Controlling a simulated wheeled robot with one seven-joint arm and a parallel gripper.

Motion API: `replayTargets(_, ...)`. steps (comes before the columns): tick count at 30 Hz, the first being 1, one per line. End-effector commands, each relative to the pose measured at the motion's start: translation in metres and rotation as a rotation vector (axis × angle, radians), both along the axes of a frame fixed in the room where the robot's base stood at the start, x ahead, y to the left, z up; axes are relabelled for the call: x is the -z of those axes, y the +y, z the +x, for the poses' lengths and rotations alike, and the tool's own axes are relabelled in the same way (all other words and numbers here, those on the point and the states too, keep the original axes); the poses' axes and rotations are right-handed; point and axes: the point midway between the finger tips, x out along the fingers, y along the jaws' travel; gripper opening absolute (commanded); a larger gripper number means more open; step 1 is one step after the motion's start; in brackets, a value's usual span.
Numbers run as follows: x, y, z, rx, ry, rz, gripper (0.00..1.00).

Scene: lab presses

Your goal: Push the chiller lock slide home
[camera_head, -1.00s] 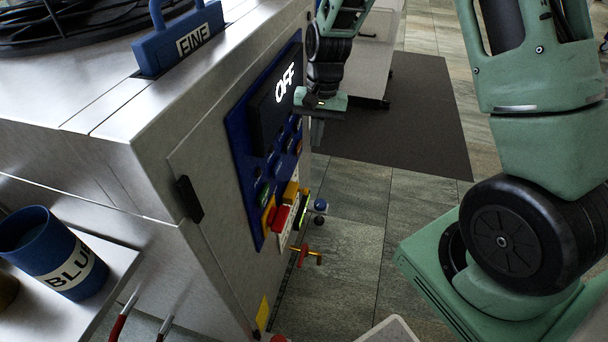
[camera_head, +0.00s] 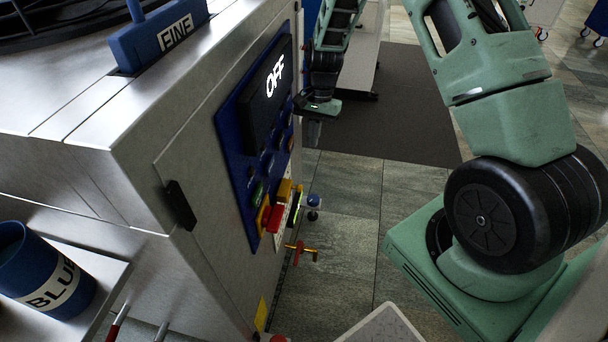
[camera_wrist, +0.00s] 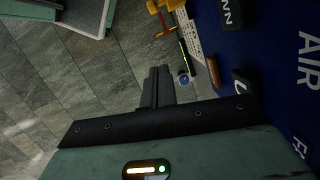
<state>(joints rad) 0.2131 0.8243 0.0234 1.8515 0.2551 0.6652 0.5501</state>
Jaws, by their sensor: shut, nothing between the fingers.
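The chiller appears to be the steel cabinet (camera_head: 215,140) with a blue control panel (camera_head: 232,150) and a display reading OFF. I cannot tell for sure which part is the lock slide. My gripper (camera_head: 314,140) is shut and empty, pointing down beside the panel, above the blue knob and apart from it. In the wrist view, my shut fingers (camera_wrist: 158,70) show left of the blue knob (camera_wrist: 184,79).
A red-handled brass valve (camera_head: 300,251) sticks out below the knob. A black door handle (camera_head: 180,205) protrudes from the cabinet. A blue cup (camera_head: 45,275) stands on a side shelf. A dark mat (camera_head: 400,110) lies behind; open tiled floor (camera_head: 345,220) is right of the cabinet.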

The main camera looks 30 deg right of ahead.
Motion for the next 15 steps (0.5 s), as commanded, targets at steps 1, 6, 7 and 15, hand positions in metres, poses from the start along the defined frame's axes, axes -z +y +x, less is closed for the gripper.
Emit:
replayTargets(1, 0.000, 0.000, 0.000, 0.000, 0.000, 0.000, 0.00)
replayTargets(6, 0.003, 0.001, -0.001, -0.001, 0.000, 0.000, 0.00)
replayTargets(7, 0.005, 0.001, -0.001, -0.001, 0.000, 0.000, 0.00)
replayTargets(15, 0.047, 0.010, -0.008, -0.001, 0.005, 0.002, 0.00)
